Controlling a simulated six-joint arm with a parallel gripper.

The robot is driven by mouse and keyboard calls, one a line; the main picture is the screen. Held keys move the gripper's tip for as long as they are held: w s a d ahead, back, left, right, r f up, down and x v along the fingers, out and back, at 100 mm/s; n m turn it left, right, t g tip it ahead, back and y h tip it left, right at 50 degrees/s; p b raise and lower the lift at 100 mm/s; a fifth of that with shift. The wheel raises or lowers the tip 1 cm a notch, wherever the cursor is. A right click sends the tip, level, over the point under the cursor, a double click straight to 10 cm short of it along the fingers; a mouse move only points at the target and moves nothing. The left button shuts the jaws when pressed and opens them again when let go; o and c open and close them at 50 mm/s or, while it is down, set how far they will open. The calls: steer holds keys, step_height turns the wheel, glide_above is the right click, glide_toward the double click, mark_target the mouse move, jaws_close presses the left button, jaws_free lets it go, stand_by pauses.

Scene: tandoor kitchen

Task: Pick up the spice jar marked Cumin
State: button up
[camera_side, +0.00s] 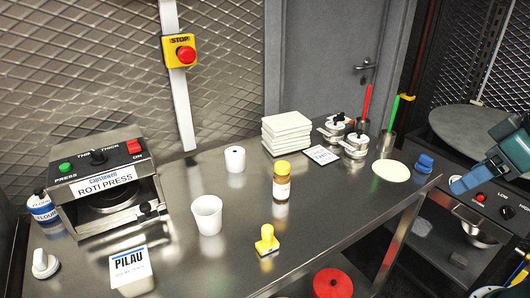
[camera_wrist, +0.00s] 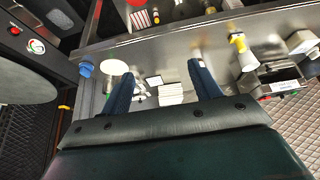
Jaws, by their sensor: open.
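A spice jar (camera_side: 282,187) with a yellow lid and a pale label stands upright on the steel table, right of centre in the side view. Its label is too small to read, so I cannot confirm Cumin. My gripper (camera_side: 458,186) is at the right edge of the side view, beyond the table's right end and well away from the jar. Its two blue fingers (camera_wrist: 161,72) are spread apart with nothing held between them in the wrist view.
A white stack (camera_side: 287,133) and metal pots (camera_side: 355,146) are behind. The roti press (camera_side: 108,185) is at left. A blue object (camera_side: 425,163) sits at the right end.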

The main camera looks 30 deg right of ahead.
steer(key=shift+w, duration=0.1)
steer(key=n+g+y, duration=0.2)
steer(key=n+y, duration=0.1)
steer(key=n, duration=0.5)
glide_above(283, 165)
steer(key=s+d, duration=0.3)
step_height(283, 165, down, 3)
steer(key=shift+s+x, duration=0.1)
steer(key=shift+x, duration=2.1)
steer(key=shift+s+x, duration=0.15)
steer(key=shift+x, duration=2.05)
steer(key=shift+f, duration=0.1)
steer(key=shift+x, duration=2.55)
